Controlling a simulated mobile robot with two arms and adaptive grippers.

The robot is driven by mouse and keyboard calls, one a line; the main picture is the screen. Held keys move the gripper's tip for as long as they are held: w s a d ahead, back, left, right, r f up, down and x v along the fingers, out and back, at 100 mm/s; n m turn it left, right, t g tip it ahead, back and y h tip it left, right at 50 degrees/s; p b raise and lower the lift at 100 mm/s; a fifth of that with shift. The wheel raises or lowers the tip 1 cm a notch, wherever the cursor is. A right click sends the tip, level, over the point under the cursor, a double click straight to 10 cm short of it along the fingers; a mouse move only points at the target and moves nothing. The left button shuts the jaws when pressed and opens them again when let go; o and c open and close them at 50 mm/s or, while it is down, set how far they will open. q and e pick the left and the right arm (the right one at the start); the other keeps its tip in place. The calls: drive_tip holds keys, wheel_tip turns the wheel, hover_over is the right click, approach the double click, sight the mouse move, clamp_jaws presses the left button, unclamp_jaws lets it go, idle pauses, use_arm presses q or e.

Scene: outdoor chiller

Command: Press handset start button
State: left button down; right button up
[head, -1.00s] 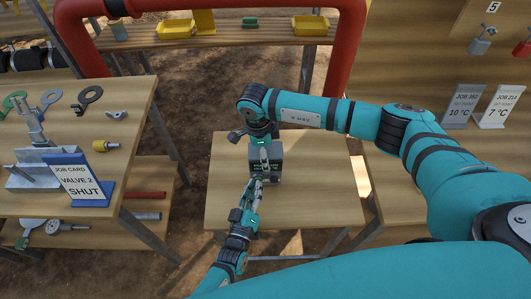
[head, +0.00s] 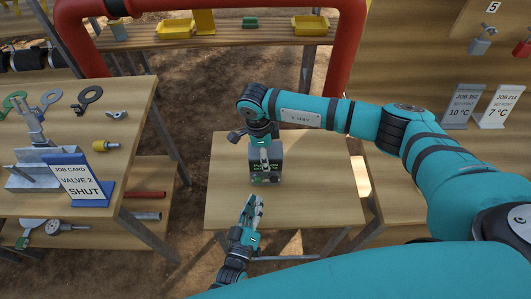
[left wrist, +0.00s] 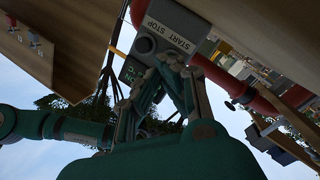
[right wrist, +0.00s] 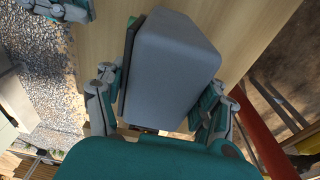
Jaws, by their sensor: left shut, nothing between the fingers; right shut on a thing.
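The handset (head: 274,168) is a dark grey box above the small middle table. In the left wrist view its face (left wrist: 172,32) carries a START STOP label and a round grey button (left wrist: 143,45). My right gripper (head: 265,152) reaches down to it from behind and above. In the right wrist view the handset's grey body (right wrist: 172,65) sits between the fingers of that gripper. My left gripper (head: 255,201) is shut and empty, in front of the handset's face with a gap between them. I cannot tell whether the button is pressed in.
The middle table (head: 315,195) is otherwise bare. The left table holds a job card reading VALVE 2 SHUT (head: 78,180), a yellow-ended part (head: 105,146) and loose tools. A red pipe (head: 346,60) and a shelf with yellow bins (head: 310,25) stand behind.

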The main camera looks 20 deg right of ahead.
drive_tip(key=shift+s+d+f, duration=0.1)
drive_tip(key=shift+s+f, duration=0.1)
drive_tip(key=shift+f, duration=0.15)
use_arm(q)
drive_tip(key=v, duration=1.2)
drive_tip(key=shift+s, duration=0.1)
use_arm(e)
drive_tip(key=o, duration=1.8)
drive_tip(key=shift+w, duration=0.25)
drive_tip(key=shift+o, duration=0.2)
drive_tip(key=shift+r, duration=0.15)
drive_tip(key=shift+r, duration=0.1)
